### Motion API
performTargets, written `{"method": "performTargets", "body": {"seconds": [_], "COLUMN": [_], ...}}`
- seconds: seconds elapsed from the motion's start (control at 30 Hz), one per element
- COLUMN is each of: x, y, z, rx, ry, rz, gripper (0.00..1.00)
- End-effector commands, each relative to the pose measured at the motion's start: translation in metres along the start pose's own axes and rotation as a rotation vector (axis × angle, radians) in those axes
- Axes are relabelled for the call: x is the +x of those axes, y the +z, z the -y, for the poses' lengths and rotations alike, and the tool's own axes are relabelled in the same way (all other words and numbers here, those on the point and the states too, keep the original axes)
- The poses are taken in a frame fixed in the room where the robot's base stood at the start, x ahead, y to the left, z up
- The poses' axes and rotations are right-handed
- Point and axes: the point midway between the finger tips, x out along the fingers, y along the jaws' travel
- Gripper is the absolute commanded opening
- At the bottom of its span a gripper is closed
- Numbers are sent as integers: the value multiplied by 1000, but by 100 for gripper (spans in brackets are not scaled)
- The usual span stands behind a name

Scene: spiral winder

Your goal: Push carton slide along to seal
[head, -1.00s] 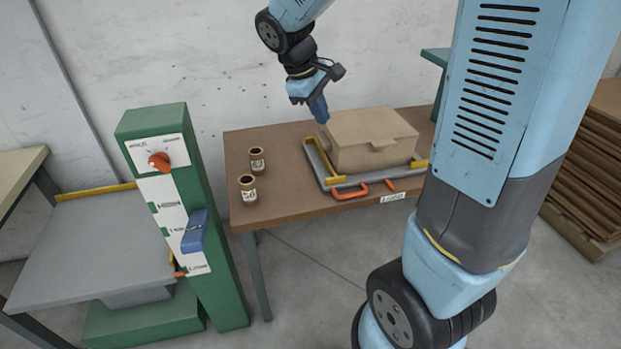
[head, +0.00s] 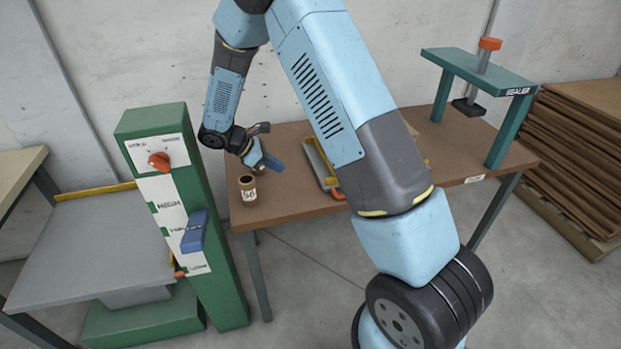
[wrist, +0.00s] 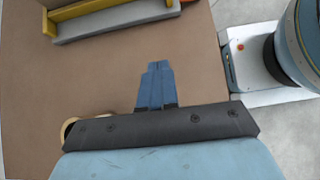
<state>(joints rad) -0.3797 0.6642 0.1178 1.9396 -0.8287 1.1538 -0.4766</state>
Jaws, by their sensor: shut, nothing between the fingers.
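My gripper (head: 277,163) is shut and empty, over the left part of the brown table, left of the grey slide (head: 315,162). Its closed blue fingers (wrist: 157,70) point at bare tabletop in the wrist view. The slide's grey edge (wrist: 120,27) and a yellow rail (wrist: 100,8) show at the top of that view, apart from the fingers. My arm covers most of the slide and the carton in the head view. The green sealer frame (head: 480,70) with an orange-topped press stands at the table's right end.
A small labelled can (head: 248,190) stands on the table's left end, close to my gripper. A can rim (wrist: 70,128) shows beside my gripper in the wrist view. A green post with a dial (head: 165,180) stands left of the table. Stacked cardboard (head: 560,150) lies right.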

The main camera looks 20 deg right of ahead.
Motion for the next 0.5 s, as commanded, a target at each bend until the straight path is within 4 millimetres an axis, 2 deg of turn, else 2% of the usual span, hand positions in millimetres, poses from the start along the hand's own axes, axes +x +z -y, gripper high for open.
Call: {"method": "performTargets", "body": {"seconds": [0.1, 0.5], "x": [2, 6], "y": [-6, -5], "z": [-1, -1], "rx": [-17, -16], "ry": [3, 2], "rz": [7, 9], "gripper": [0, 0]}}
